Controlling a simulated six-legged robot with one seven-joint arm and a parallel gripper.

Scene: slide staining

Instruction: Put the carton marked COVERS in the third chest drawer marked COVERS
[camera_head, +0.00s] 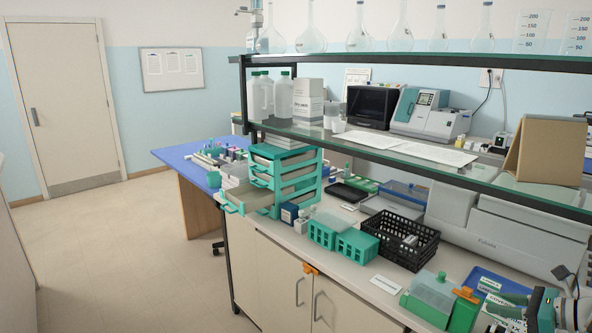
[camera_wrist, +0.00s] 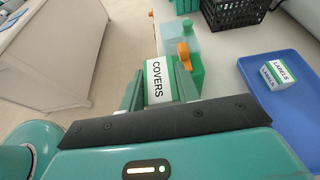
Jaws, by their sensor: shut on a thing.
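In the wrist view my gripper (camera_wrist: 160,72) is shut on the white and green carton marked COVERS (camera_wrist: 158,82), with one finger on each side of it. The black print on its white face is readable. One low drawer (camera_head: 248,196) is pulled out toward the left. Its label is too small to read. My gripper is far from the chest.
A blue tray (camera_wrist: 301,128) beside the gripper holds a carton marked LABELS (camera_wrist: 277,72). A green box with an orange clip (camera_head: 465,308), a black basket (camera_head: 402,238) and teal racks (camera_head: 357,244) stand along the bench. A glass shelf (camera_head: 400,158) overhangs it. Floor at left is clear.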

